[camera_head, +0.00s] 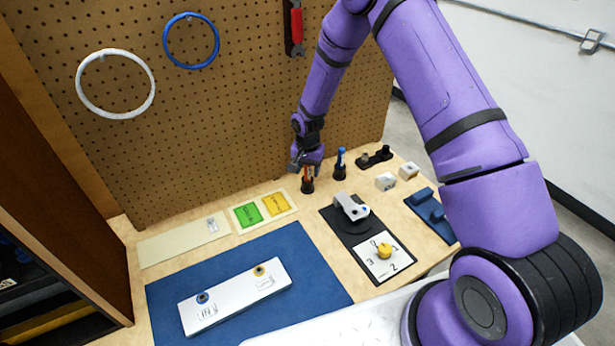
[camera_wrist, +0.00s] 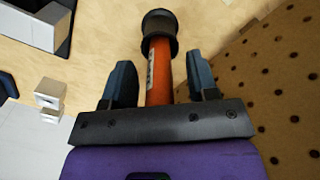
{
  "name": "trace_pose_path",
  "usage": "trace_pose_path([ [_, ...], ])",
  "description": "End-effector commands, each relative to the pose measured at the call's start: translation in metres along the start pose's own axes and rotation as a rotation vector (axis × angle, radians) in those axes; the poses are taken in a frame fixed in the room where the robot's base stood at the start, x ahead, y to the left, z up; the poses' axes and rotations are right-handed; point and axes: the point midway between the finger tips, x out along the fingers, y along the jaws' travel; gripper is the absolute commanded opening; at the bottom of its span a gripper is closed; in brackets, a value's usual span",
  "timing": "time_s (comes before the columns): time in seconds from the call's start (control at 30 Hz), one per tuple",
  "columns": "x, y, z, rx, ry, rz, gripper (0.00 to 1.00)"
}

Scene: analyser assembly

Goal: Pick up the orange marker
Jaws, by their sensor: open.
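The orange marker (camera_head: 307,173) stands upright in a small black holder (camera_head: 307,187) at the back of the table, near the pegboard. In the wrist view the orange marker (camera_wrist: 159,72) runs between the two fingers, with its far end in the round black holder (camera_wrist: 159,32). My gripper (camera_head: 305,163) is at the marker's upper part. In the wrist view my gripper (camera_wrist: 158,80) is open, with one finger on each side of the marker and a gap on both sides. The marker's top end is hidden by the gripper body.
A blue marker (camera_head: 341,157) stands in its own black holder just to the right. The pegboard (camera_head: 250,110) rises close behind. A black device with a grey arm (camera_head: 352,207), a dial panel (camera_head: 384,253) and green and yellow cards (camera_head: 262,210) lie in front.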

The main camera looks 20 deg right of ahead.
Motion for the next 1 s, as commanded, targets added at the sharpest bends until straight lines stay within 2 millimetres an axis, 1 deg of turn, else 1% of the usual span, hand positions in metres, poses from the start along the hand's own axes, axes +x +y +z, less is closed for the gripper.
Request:
trace_pose_path([
  [0.17, 0.0, 0.0, 0.0, 0.0, 0.0, 0.0, 0.53],
  [0.2, 0.0, 0.0, 0.0, 0.0, 0.0, 0.0, 0.49],
  [0.27, 0.0, 0.0, 0.0, 0.0, 0.0, 0.0, 0.35],
  [0.3, 0.0, 0.0, 0.0, 0.0, 0.0, 0.0, 0.26],
  [0.37, 0.0, 0.0, 0.0, 0.0, 0.0, 0.0, 0.12],
  [0.4, 0.0, 0.0, 0.0, 0.0, 0.0, 0.0, 0.03],
  [0.43, 0.0, 0.0, 0.0, 0.0, 0.0, 0.0, 0.0],
  [0.67, 0.0, 0.0, 0.0, 0.0, 0.0, 0.0, 0.0],
  [0.77, -0.005, 0.0, 0.0, 0.0, 0.001, 0.0, 0.0],
  [0.87, -0.017, 0.0, 0.0, 0.0, 0.002, 0.0, 0.0],
  [1.0, -0.043, 0.0, -0.001, 0.0, 0.003, -0.001, 0.0],
])
